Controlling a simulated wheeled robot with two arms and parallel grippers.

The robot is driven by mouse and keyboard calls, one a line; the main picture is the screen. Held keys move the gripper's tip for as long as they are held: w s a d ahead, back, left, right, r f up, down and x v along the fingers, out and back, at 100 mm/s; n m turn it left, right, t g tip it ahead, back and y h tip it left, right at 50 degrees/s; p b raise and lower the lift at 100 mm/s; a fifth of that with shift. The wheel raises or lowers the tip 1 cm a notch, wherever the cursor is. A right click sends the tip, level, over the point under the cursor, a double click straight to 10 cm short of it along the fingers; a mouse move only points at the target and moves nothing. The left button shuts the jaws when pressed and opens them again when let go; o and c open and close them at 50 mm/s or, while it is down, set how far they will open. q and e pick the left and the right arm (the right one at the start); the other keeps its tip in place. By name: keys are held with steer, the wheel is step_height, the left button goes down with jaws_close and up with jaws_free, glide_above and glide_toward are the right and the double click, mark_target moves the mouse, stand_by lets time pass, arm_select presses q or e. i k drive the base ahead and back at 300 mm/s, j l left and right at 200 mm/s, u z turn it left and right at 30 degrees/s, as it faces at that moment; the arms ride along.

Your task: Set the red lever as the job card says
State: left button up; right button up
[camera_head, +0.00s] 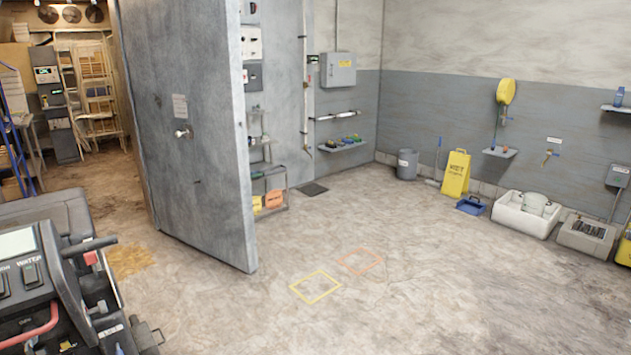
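No red lever can be made out for certain. Neither of my grippers is in view.
The thick grey door (190,140) stands open at the middle left. A yellow floor sign (456,174), a grey bucket (407,164), a blue tray (470,205) and a white basin (525,213) stand along the back wall. The middle floor is clear, with yellow (315,287) and orange outlines (360,262).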

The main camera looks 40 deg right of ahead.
mark_target(91, 258)
steer(key=z, duration=5.55)
steer(key=u, duration=5.55)
steer(key=i+j+z, duration=0.3)
steer(key=i, duration=0.25)
steer(key=i+j+z, duration=0.25)
steer(key=i, duration=0.3)
